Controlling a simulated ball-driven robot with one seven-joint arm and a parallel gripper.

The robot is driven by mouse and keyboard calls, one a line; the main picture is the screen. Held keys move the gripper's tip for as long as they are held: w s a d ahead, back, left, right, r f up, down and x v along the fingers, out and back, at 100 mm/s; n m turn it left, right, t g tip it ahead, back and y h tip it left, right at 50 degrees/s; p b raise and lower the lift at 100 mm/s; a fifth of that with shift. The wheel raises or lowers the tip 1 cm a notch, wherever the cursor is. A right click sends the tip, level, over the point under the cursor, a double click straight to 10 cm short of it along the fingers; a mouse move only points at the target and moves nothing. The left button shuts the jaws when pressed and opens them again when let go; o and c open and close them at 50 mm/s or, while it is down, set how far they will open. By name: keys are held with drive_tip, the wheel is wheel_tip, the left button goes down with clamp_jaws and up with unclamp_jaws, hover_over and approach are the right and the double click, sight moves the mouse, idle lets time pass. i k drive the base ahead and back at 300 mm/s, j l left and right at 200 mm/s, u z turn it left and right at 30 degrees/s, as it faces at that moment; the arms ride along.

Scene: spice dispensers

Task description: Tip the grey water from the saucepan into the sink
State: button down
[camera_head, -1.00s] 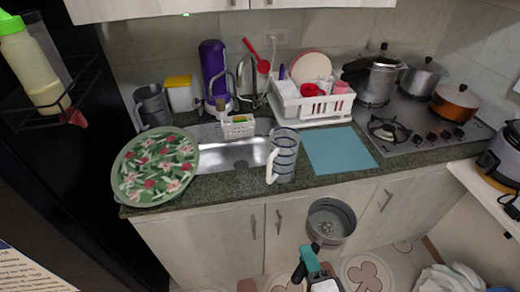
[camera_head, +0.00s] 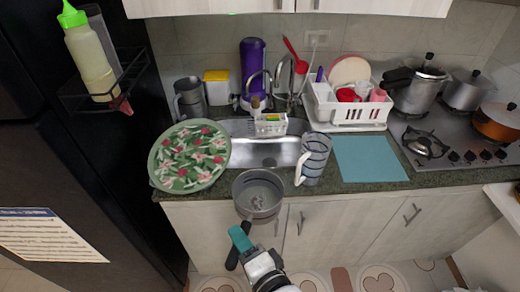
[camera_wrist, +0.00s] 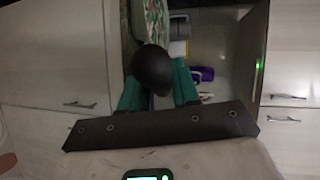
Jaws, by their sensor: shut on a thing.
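The grey saucepan (camera_head: 258,190) is held in front of the counter, its open top facing up toward the head view. Small light marks show inside it; I cannot make out the water. My gripper (camera_head: 240,240) has teal fingers shut on its dark handle (camera_head: 233,258). In the wrist view the handle's rounded dark end (camera_wrist: 153,68) sits between the teal fingers of my gripper (camera_wrist: 158,92). The steel sink (camera_head: 266,151) lies in the counter beyond the pan, partly hidden by the plate, jug and basket.
A floral plate (camera_head: 188,157) is left of the sink, a clear jug (camera_head: 312,160) right of it. A small white basket (camera_head: 270,124) and tap (camera_head: 282,80) are behind. A blue mat (camera_head: 368,158) and dish rack (camera_head: 345,112) stand to the right.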

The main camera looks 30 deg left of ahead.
sight(249, 151)
drive_tip(key=i+j, duration=0.1)
drive_tip(key=j, duration=0.25)
drive_tip(key=i+j, duration=0.1)
drive_tip(key=j, duration=0.2)
drive_tip(key=i+j, duration=0.15)
drive_tip(key=j, duration=0.2)
drive_tip(key=i+j, duration=0.1)
drive_tip(key=j, duration=0.2)
